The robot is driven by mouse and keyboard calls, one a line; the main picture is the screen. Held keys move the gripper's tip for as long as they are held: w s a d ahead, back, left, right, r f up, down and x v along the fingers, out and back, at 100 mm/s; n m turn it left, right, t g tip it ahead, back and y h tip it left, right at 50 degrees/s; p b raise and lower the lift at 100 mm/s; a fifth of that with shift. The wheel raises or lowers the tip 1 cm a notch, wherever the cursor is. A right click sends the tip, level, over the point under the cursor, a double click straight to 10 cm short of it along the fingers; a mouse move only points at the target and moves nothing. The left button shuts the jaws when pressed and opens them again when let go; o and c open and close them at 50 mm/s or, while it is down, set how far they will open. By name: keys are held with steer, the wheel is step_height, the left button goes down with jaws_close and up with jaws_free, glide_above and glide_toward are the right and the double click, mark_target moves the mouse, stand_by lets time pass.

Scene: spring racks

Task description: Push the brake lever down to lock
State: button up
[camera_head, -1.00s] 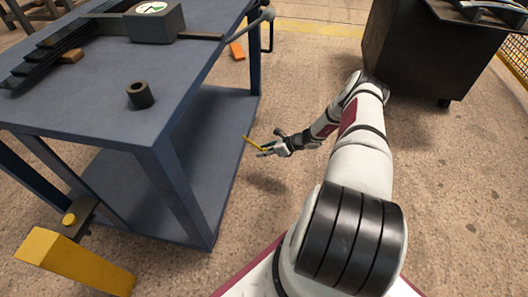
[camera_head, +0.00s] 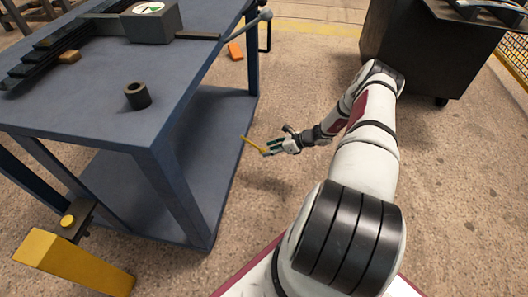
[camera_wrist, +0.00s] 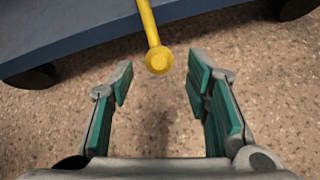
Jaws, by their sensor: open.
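The yellow brake lever (camera_head: 251,145) sticks out from the lower part of the blue cart (camera_head: 215,128). In the wrist view the lever (camera_wrist: 149,25) ends in a round yellow knob pointing towards me. My gripper (camera_head: 271,149) is open and empty, low beside the cart on the lever's right. In the wrist view its green-padded fingers (camera_wrist: 159,78) stand apart, with the knob showing in the gap near the fingertips. I cannot tell whether they touch the lever.
The cart's wheels (camera_wrist: 28,76) show in the wrist view. A dark cylinder (camera_head: 137,95) and a grey box with a dial (camera_head: 152,25) stand on the cart top. A yellow post (camera_head: 75,262) stands front left, a dark cabinet (camera_head: 425,50) back right.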

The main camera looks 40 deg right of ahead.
steer(key=v, duration=0.7)
steer(key=shift+s, duration=0.15)
stand_by(0.3)
